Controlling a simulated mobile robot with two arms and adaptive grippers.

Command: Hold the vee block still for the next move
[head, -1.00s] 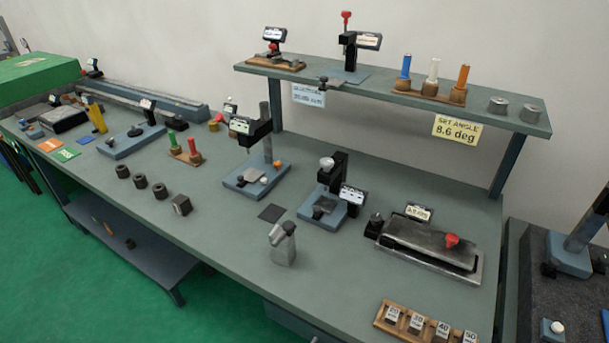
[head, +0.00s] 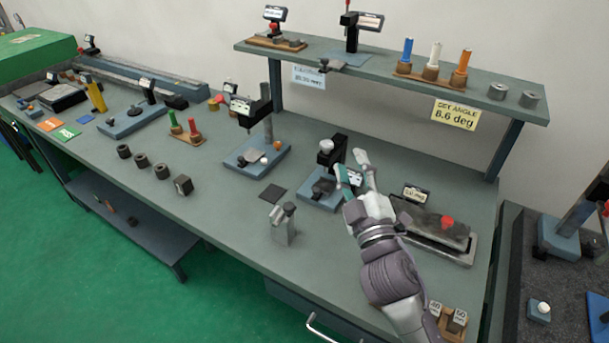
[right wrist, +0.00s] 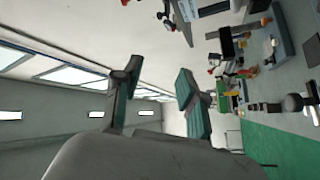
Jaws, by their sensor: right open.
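My right gripper (head: 350,164) is open, its two fingers spread and pointing up and away, above the bench in front of the blue-based gauge (head: 318,203). In the right wrist view its fingers (right wrist: 158,76) are apart with nothing between them. A small grey block (head: 322,187) sits on the gauge's blue base, partly near my gripper in the picture. My left gripper is not in view.
A grey stand with a dark top (head: 284,226) stands left of my right arm. A long grey fixture with a red knob (head: 447,222) lies to the right. A shelf (head: 380,72) runs above the back.

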